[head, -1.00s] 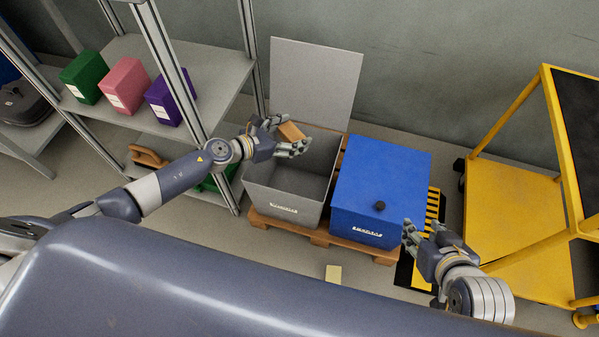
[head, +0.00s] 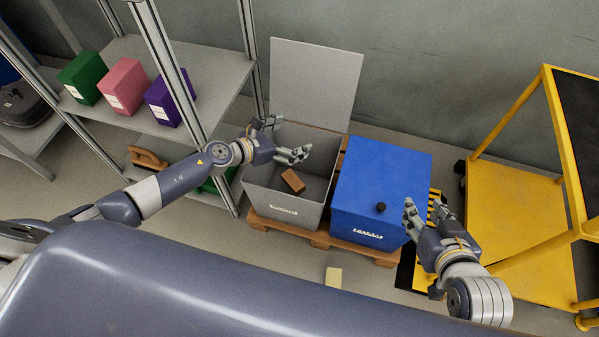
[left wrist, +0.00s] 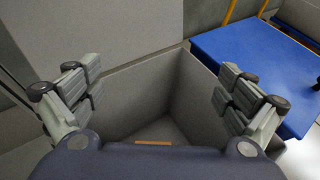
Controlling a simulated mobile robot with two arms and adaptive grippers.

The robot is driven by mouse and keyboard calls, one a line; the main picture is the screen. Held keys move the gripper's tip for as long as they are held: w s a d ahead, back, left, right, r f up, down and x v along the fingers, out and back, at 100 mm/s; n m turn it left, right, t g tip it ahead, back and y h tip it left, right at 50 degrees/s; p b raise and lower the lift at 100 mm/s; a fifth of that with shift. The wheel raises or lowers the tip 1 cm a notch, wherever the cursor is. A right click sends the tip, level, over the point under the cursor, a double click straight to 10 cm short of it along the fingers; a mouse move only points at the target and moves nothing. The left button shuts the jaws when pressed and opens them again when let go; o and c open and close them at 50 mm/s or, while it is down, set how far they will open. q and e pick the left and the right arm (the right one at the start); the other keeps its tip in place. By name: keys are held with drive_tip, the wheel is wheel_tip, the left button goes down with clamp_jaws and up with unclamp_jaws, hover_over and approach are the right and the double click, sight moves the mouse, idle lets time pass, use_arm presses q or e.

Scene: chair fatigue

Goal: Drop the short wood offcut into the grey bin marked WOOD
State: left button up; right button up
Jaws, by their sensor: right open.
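The short wood offcut (head: 293,181), a small brown block, is inside the opening of the grey bin (head: 262,202), below and apart from my left gripper. I cannot tell whether it touches the bin floor. The bin's lid stands open at the back, and its front label is too small to read. My left gripper (head: 284,139) is open and empty over the bin. In the left wrist view (left wrist: 150,80) its fingers are spread wide, and only an edge of the offcut (left wrist: 153,143) shows above the wrist housing. My right gripper (head: 422,208) is open and empty beside the blue bin.
The closed blue bin (head: 385,185) with a black knob stands right of the grey bin on a wooden pallet (head: 318,238). A yellow cart (head: 510,210) is at the right. A shelf (head: 215,75) with green, pink and purple boxes is at the left. A pale yellow block (head: 333,277) lies on the floor.

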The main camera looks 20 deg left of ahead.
use_arm(q)
drive_tip(key=shift+s+a, duration=0.1)
drive_tip(key=v, duration=1.1)
drive_tip(key=shift+s+a+r, duration=0.15)
drive_tip(key=shift+s+a, duration=0.1)
drive_tip(key=shift+s, duration=0.05)
